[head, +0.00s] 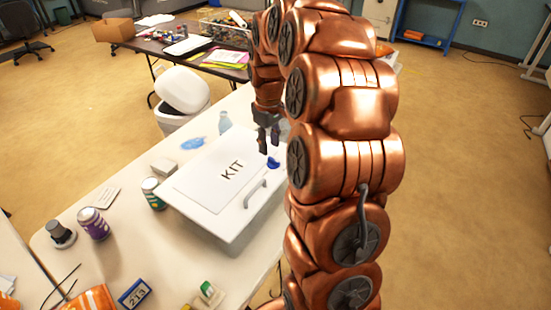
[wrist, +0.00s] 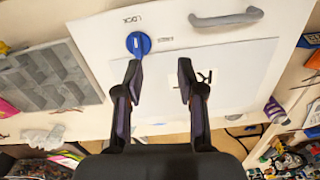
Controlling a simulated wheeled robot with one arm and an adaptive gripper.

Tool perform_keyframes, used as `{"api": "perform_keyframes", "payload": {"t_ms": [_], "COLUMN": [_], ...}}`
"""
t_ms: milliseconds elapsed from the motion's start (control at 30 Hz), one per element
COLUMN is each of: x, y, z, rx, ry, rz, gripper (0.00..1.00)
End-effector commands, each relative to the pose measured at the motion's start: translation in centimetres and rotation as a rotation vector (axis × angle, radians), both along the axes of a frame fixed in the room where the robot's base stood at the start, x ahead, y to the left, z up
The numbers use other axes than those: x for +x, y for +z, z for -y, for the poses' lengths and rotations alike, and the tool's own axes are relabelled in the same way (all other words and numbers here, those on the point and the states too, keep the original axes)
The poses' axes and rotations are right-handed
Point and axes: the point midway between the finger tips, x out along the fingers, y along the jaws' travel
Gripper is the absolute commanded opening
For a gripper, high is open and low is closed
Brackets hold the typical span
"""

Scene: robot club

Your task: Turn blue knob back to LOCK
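The blue knob (head: 273,162) sits on the lid of the white KIT box (head: 228,222), near the corner by the handle. In the wrist view the knob (wrist: 138,43) has the word LOCK printed beyond it and another small label to its right. A pale mark shows on the knob, but I cannot tell exactly where it points. My gripper (wrist: 160,74) is open and empty, with its left finger just short of the knob and its right finger over the lid. In the head view my gripper (head: 268,141) is above the lid beside the knob.
A grey handle (wrist: 226,18) stands up from the box near the knob. A green can (head: 152,194), a purple can (head: 94,224) and a clear bottle (head: 224,123) stand on the white table around the box. A white bin (head: 183,100) is behind the table.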

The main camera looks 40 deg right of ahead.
Motion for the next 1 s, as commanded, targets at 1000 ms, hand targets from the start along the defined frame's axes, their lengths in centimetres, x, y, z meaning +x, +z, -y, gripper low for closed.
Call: {"api": "perform_keyframes", "payload": {"t_ms": [1000], "x": [1.4], "y": [-8.9], "z": [3.3], "rx": [-0.010], "ry": [0.004], "rz": [0.007], "gripper": [0.39]}}
